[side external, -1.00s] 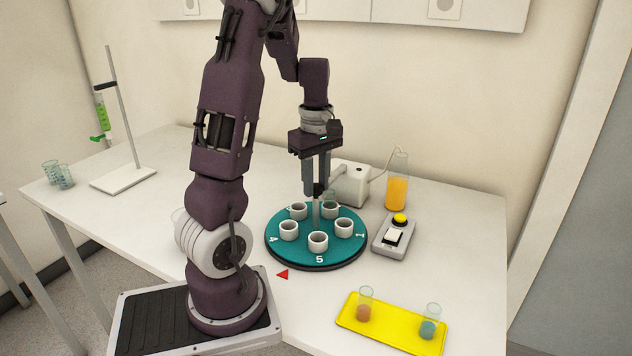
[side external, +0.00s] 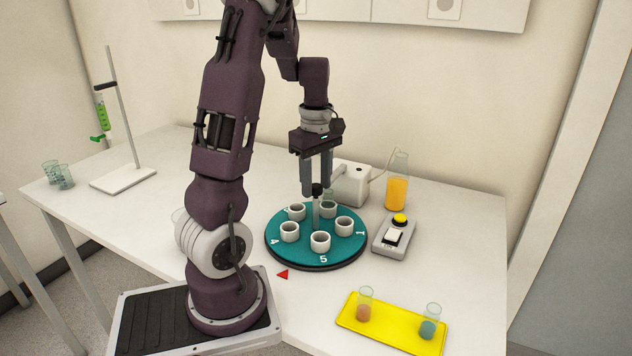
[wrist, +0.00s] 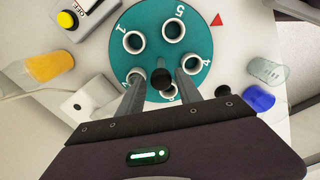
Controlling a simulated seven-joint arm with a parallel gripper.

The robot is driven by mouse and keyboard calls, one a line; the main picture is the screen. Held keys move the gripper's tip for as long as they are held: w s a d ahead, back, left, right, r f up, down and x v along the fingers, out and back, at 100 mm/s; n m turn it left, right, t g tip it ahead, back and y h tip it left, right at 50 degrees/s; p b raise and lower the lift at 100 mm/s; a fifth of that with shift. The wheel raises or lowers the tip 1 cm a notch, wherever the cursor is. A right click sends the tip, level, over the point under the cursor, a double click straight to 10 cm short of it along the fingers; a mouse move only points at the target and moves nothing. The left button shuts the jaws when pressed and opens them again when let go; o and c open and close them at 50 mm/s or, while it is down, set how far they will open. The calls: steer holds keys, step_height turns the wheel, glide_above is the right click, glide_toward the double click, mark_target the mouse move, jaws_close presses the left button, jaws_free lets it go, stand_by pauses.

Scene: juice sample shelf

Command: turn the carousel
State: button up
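The carousel (side external: 300,245) is a teal disc with numbered white cups around its edge and a central post topped by a black knob (side external: 317,189). In the side view, 5 faces the front and 4 the left. The red triangle (side external: 283,274) on the table lies outside the rim, between 4 and 5. My gripper (wrist: 160,76) points down over the middle of the carousel (wrist: 165,50). Its fingers are apart, one on each side of the knob (wrist: 162,79), with gaps visible in the wrist view. The far cups are partly hidden by the fingers.
A control box (side external: 394,240) with a yellow button, a white pump box (side external: 351,184) and an orange juice cylinder (side external: 397,185) stand right of and behind the carousel. A yellow tray (side external: 380,331) with two vials is at front right. The left tabletop is mostly clear.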

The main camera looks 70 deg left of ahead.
steer(key=shift+o, duration=0.2)
steer(key=shift+r, duration=0.1)
step_height(320, 180, up, 7)
steer(key=shift+f, duration=0.1)
stand_by(0.4)
steer(key=d+r+m+t, duration=0.2)
steer(key=d+r+m, duration=0.2)
steer(key=d+m, duration=0.6)
steer(key=s+d+m+t, duration=0.1)
steer(key=s+d+m, duration=0.3)
steer(key=d+m, duration=0.2)
steer(key=s+d+m+t, duration=0.2)
steer(key=d+m, duration=0.4)
steer(key=d, duration=0.4)
steer(key=shift+s+d+f+m+t, duration=0.3)
steer(key=shift+s+d+m, duration=0.1)
steer(key=shift+s, duration=0.5)
